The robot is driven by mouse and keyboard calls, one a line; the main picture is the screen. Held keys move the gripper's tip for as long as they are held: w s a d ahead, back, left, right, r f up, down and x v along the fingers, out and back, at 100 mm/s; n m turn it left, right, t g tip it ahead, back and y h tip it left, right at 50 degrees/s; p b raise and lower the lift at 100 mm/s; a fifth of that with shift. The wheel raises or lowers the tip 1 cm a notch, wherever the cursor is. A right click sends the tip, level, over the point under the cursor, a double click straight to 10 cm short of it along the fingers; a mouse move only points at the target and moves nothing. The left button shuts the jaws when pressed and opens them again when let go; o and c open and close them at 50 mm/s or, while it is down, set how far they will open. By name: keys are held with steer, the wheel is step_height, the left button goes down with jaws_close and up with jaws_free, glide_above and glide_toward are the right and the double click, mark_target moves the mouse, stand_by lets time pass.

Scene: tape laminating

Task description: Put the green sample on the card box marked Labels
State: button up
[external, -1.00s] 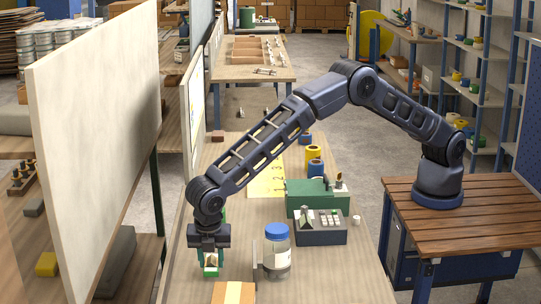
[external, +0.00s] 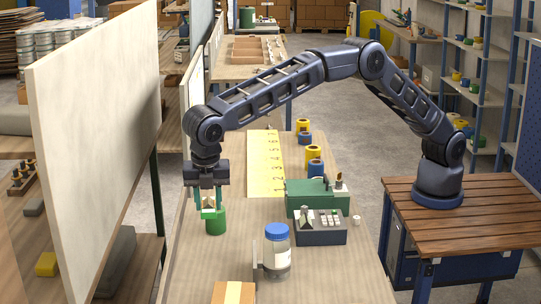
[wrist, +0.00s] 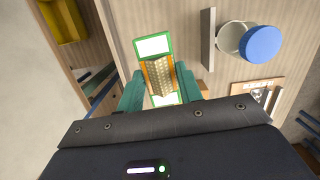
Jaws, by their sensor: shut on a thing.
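My gripper (external: 207,203) has green fingers and is shut on the green sample (external: 209,203), held above the table. In the wrist view the green sample (wrist: 153,45) shows white faces with green edges and a tan textured middle, between the fingers (wrist: 160,92). A card box (external: 226,293) with a pale strip on top lies at the bottom edge of the external view, nearer that camera than my gripper. No marking on it can be read.
A jar with a blue lid (external: 277,235) stands beside an upright plate (external: 255,252), right of the card box. A tall pale panel (external: 95,130) rises on the left.

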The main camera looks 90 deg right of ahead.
steer(key=s+a+r+n+t, duration=0.1)
steer(key=s+a+r+n, duration=0.25)
steer(key=a+n, duration=0.35)
step_height(320, 180, up, 3)
steer(key=n+y, duration=0.2)
steer(key=n, duration=0.8)
glide_above(244, 291)
steer(key=shift+t, duration=0.4)
steer(key=f, duration=1.9)
steer(key=shift+s+f, duration=0.25)
steer(key=shift+s, duration=0.05)
steer(key=shift+f, duration=0.15)
steer(key=o, duration=1)
steer(key=r, duration=0.4)
steer(key=s+r, duration=0.1)
steer(key=r, duration=0.7)
steer(key=shift+s+r, duration=0.1)
steer(key=shift+s, duration=0.3)
